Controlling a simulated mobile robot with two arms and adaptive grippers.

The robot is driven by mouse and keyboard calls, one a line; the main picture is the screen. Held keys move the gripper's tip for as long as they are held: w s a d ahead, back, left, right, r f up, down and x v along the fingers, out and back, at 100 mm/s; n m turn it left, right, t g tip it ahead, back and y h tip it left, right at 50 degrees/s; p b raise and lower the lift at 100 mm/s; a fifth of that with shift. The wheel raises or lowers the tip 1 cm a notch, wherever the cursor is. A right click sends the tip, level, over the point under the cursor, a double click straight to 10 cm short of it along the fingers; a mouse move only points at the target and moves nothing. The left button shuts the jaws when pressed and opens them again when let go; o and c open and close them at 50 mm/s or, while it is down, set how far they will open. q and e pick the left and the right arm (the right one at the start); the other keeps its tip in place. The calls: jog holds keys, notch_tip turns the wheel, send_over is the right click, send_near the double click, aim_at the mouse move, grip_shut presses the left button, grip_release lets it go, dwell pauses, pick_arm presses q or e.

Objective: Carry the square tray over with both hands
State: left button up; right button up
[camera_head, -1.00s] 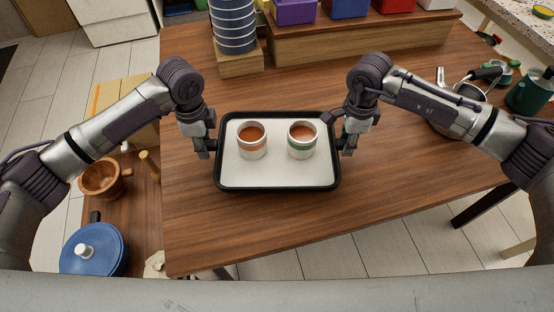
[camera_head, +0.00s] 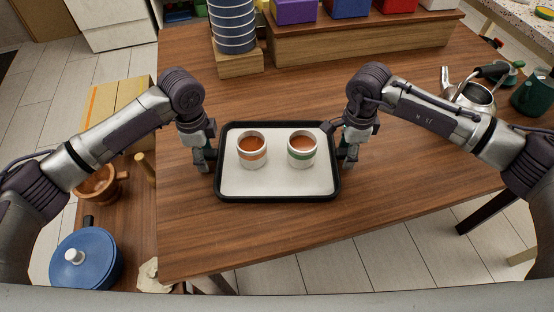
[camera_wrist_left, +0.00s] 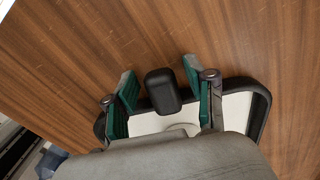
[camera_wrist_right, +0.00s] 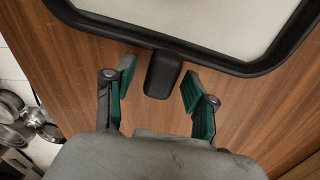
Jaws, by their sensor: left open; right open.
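The square tray (camera_head: 278,198) has a black rim and a pale inside, and appears to rest on the table. On it stand two white cups of brown liquid, one with an orange band (camera_head: 252,155) and one with a green band (camera_head: 301,154). My left gripper (camera_head: 203,160) is open at the tray's left side; in the left wrist view a black handle tab (camera_wrist_left: 162,92) sits between its green fingers, with a gap on each side. My right gripper (camera_head: 348,157) is open at the right side; in the right wrist view the other tab (camera_wrist_right: 162,75) lies between its fingers.
The wooden table (camera_head: 310,225) is clear around the tray. Striped stacked bowls (camera_head: 232,28) and a long wooden stand (camera_head: 370,40) with coloured boxes are behind. A kettle (camera_head: 470,95) stands at right. A blue pot (camera_head: 87,262) is on a lower surface at left.

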pick_arm(q)
jog(key=shift+r, duration=0.15)
pick_arm(e)
jog(key=shift+r, duration=0.35)
pick_arm(q)
notch_tip(320, 180, up, 12)
pick_arm(e)
notch_tip(320, 180, up, 11)
jog(key=shift+r, duration=0.15)
pick_arm(q)
jog(key=shift+f, duration=0.2)
dwell(0.4)
